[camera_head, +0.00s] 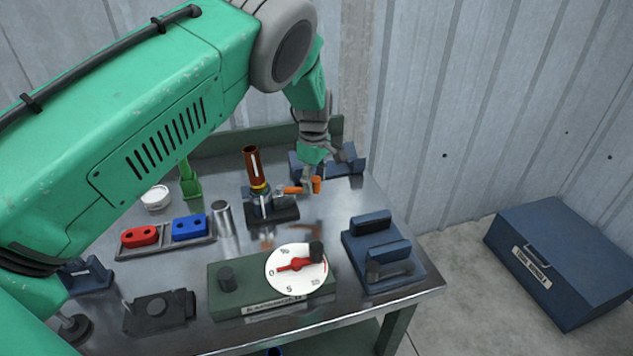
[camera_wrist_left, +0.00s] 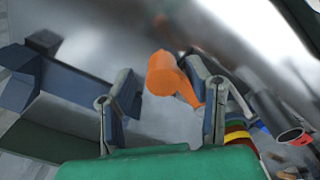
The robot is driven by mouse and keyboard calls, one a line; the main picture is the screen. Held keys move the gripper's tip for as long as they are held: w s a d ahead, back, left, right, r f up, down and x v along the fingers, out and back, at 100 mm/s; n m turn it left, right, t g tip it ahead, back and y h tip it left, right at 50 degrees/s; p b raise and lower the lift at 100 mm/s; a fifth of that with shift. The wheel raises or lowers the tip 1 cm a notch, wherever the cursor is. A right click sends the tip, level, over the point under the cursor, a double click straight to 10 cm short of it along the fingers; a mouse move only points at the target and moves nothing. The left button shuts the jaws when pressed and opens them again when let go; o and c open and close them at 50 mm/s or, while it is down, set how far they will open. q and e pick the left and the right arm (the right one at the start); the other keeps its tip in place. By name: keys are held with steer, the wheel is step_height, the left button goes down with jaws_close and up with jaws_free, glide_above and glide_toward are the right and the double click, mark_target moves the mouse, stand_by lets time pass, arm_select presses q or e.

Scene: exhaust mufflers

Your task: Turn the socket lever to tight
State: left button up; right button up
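The socket lever is orange, with a thick rounded end (camera_head: 316,185). It sticks out to the right from the dark socket base (camera_head: 272,212), in which a brown tube (camera_head: 254,168) with a yellow ring stands upright. My left gripper (camera_head: 309,182) comes down from above at the lever's outer end. In the left wrist view the orange lever (camera_wrist_left: 165,76) lies between the two spread fingers (camera_wrist_left: 167,84), close to the right finger and apart from the left one. Whether the right finger touches it I cannot tell. My right gripper is in neither view.
A green box with a white dial (camera_head: 290,285) stands at the table's front. A blue fixture (camera_head: 380,252) is at the right, another (camera_head: 345,165) behind the lever. A tray holds red (camera_head: 139,236) and blue (camera_head: 189,228) parts. A blue chest (camera_head: 565,262) stands on the floor.

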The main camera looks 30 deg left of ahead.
arm_select(q)
step_height(320, 180, up, 11)
steer(key=shift+w+f, duration=0.1)
steer(key=shift+f, duration=0.1)
steer(key=shift+a+r, duration=0.15)
steer(key=shift+r, duration=0.4)
stand_by(0.3)
